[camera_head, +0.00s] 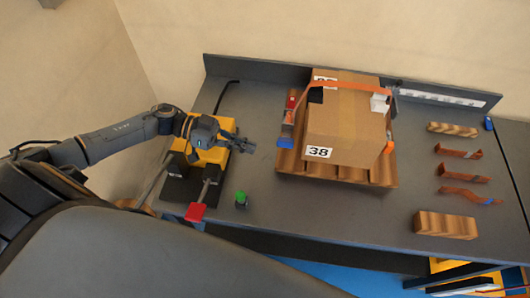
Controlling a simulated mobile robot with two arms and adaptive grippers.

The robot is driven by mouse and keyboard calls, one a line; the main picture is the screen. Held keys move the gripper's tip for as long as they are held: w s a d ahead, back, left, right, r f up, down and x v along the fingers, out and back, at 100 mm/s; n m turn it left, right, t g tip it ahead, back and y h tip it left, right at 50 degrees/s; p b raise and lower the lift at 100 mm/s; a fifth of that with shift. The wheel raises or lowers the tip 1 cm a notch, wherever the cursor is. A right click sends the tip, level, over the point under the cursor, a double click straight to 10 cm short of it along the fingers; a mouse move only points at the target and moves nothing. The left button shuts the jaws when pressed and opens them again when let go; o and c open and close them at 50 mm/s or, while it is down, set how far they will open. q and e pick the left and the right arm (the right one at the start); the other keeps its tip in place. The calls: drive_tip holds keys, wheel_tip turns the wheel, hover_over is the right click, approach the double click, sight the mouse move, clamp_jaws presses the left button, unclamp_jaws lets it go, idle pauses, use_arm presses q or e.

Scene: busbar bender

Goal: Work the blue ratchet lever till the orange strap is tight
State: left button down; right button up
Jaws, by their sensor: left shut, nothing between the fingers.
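A cardboard box (345,128) labelled 38 sits on a wooden pallet (345,174). The orange strap (350,86) runs over the box's far part in an arched line and shows again at the right side. On the box's left side the strap meets a ratchet with a blue lever end (285,142) low near the pallet. My left gripper (251,147) is shut and empty, a short gap to the left of the blue lever, above the yellow machine's right edge. My right gripper is not in view.
The yellow bender (222,130) with a red-ended handle (195,212) stands under my left arm. Copper strips (463,175) and wooden blocks (445,224) lie at right. A back ledge (270,66) edges the grey bench.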

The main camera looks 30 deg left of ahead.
use_arm(q)
drive_tip(key=shift+v, duration=1.1)
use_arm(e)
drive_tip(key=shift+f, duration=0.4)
use_arm(q)
drive_tip(key=shift+r, duration=0.1)
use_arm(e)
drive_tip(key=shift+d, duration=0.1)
